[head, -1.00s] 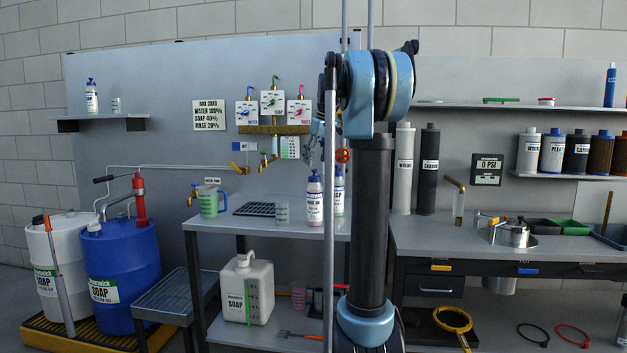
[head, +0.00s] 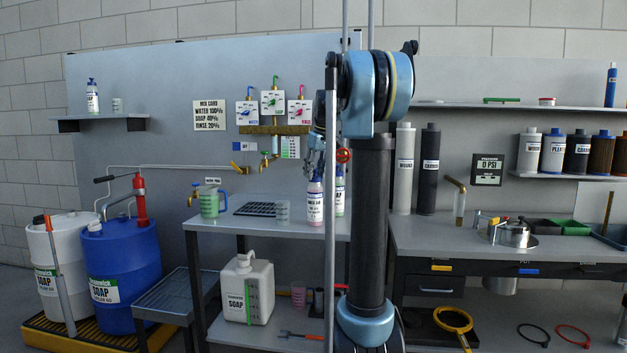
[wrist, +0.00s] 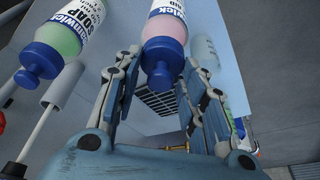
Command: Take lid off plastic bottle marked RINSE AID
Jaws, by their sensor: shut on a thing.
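The RINSE AID bottle (head: 315,205), white with pale pink contents, stands upright near the right end of the small table. In the wrist view the bottle (wrist: 168,22) shows with its blue lid (wrist: 163,65). My gripper (head: 315,166) is over the bottle's top, pointing down, and hides the lid in the head view. In the wrist view the gripper (wrist: 160,72) has a finger on either side of the lid and is shut on it. The exact contact points are hard to see.
A similar SOAP bottle (head: 340,195) with green contents stands close to the right, partly behind my arm. A clear cup (head: 283,210), a dark grid mat (head: 255,209) and a green jug (head: 210,202) are to the left on the table (head: 265,228).

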